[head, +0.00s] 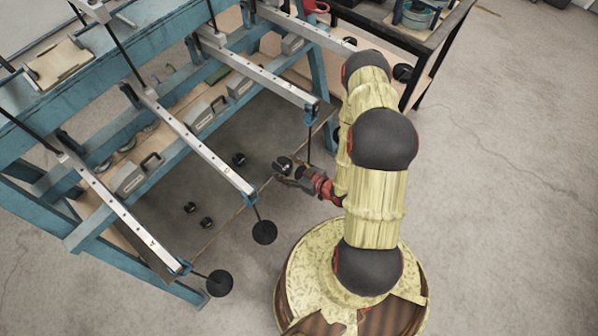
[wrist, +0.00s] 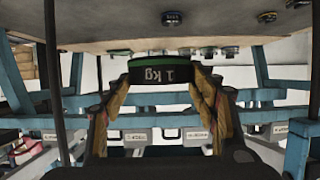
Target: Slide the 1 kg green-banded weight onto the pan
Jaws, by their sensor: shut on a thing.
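The 1 kg weight (wrist: 160,72), dark with a green band and an upside-down "1 kg" label, is between the two fingers of my gripper (wrist: 158,90) in the wrist view. My gripper is shut on it. In the head view, my gripper (head: 293,174) holds the small dark weight (head: 284,163) at the board's front edge, near the rod of the right lever. Round black pans hang from the middle lever (head: 264,232) and left lever (head: 219,283). The right lever's pan is not visible; my arm may hide it. I cannot tell which pan is meant.
Other dark weights stand on the board: one (head: 239,159) left of my gripper, two farther left (head: 190,207). Long metal levers (head: 205,150) extend from the blue frame (head: 95,125) above the board. A thin rod (head: 309,140) hangs close to my gripper.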

